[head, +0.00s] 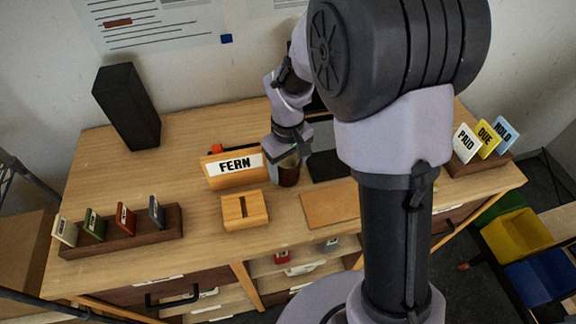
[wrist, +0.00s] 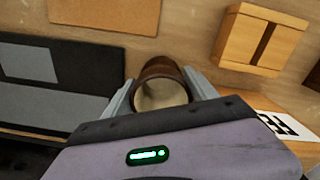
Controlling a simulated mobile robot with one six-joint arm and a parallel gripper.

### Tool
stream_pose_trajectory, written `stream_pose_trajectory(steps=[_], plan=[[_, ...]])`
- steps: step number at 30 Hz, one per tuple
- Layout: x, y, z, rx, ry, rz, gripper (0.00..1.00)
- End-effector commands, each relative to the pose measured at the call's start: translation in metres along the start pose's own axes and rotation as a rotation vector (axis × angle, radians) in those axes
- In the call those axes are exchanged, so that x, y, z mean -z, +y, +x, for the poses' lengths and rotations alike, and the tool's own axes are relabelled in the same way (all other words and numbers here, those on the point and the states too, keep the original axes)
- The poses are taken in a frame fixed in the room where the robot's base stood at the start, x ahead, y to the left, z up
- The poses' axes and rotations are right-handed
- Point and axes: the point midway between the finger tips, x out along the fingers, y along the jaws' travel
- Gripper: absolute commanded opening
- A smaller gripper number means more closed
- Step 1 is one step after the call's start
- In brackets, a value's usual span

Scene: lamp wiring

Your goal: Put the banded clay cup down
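The banded clay cup (head: 289,177) is dark brown on the outside, and its pale inside shows in the wrist view (wrist: 160,94). My gripper (head: 287,160) has one finger on each side of the cup in the wrist view, and both fingers appear to press on its wall. The cup looks upright, just right of the FERN sign (head: 234,168) in the head view. I cannot tell whether its base touches the wooden desk (head: 180,190) or hangs slightly above it. My gripper hides part of the cup in the head view.
A slotted wooden block (head: 244,210) and a tan mat (head: 331,206) lie in front of the cup. A card rack (head: 125,238) stands left, a black speaker (head: 127,105) at the back, PAID/DUE/HOLD cards (head: 485,140) right.

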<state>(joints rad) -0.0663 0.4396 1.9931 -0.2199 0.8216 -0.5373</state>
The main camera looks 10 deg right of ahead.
Motion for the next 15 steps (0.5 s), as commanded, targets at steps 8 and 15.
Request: stream_pose_trajectory(steps=[8, 15], plan=[[0.000, 0.000, -0.001, 0.000, 0.000, 0.000, 0.83], [0.001, 0.000, -0.029, -0.001, 0.004, 0.001, 0.83]])
